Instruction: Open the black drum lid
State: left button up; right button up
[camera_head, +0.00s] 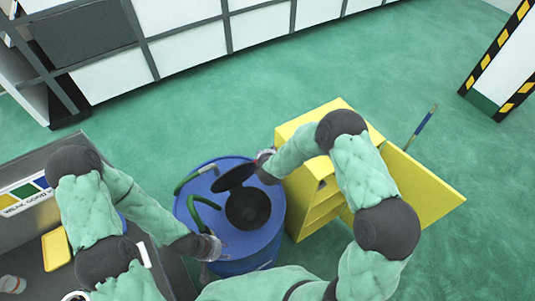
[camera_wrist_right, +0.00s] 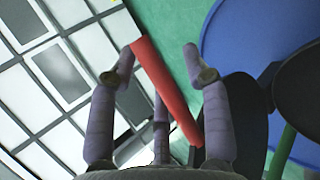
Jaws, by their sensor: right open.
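The blue drum (camera_head: 232,240) stands in the middle of the head view. On its top is a round black opening (camera_head: 248,208), with the black lid (camera_head: 235,177) tilted up at its far edge. My right gripper (camera_head: 265,158) is beside the raised lid. In the right wrist view its fingers (camera_wrist_right: 160,62) are open, with a red bar (camera_wrist_right: 165,90) running between them; I cannot tell whether they touch it.
Green hoses (camera_head: 204,203) curve over the drum top's left side. A yellow cabinet (camera_head: 315,190) with an open door (camera_head: 420,190) stands close right of the drum. A grey bench with a yellow tray (camera_head: 56,249) is at left. Green floor (camera_head: 330,75) behind is clear.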

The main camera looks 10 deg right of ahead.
jog(key=shift+s+r, duration=0.1)
jog(key=v, duration=1.1)
jog(key=shift+s+r, duration=0.2)
jog(key=shift+s, duration=0.1)
